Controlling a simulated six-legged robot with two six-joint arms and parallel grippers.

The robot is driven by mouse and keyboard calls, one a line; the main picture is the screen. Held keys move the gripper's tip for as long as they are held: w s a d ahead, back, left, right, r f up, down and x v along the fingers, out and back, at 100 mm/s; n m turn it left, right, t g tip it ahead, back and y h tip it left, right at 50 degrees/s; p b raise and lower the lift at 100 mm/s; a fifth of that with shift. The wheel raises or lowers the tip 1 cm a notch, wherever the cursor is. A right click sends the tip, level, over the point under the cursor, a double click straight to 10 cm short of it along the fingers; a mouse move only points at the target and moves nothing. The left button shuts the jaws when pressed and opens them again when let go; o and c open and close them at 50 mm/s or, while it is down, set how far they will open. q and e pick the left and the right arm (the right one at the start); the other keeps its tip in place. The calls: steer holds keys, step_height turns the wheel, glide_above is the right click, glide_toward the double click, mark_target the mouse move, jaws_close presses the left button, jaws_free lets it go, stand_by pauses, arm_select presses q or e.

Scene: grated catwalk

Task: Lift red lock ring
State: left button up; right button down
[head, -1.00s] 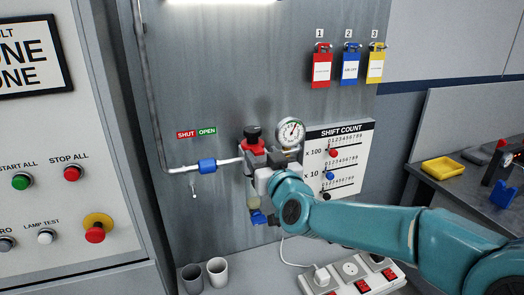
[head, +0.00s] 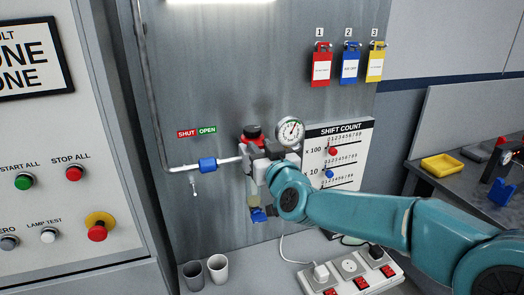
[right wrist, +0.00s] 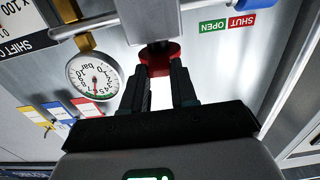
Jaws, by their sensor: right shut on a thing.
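The red lock ring (head: 253,140) sits around the regulator on the wall panel, just under its black knob (head: 252,129). It also shows in the right wrist view (right wrist: 160,57), between the dark fingertips. My right gripper (head: 256,151) comes in from the right and is shut on the ring, partly covering it. The wrist view shows its two fingers (right wrist: 165,72) on either side of the red part. Whether the ring has risen cannot be told. My left gripper is not in view.
A pressure gauge (head: 290,132) stands close to the right of the gripper. A pipe with a blue sleeve (head: 208,165) runs in from the left. Below are two grey cups (head: 217,268) and a power strip (head: 352,272). Coloured tags (head: 350,67) hang above right.

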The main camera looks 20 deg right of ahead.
steer(key=shift+r, duration=0.3)
steer(key=c, duration=0.9)
jaws_free()
steer(key=shift+s+f, duration=0.1)
steer(key=s+b, duration=0.1)
steer(key=s, duration=0.9)
steer(key=s+b, duration=0.1)
steer(key=s, duration=0.5)
steer(key=shift+s+d+b, duration=0.1)
steer(key=shift+d+b, duration=0.15)
steer(key=shift+b, duration=0.05)
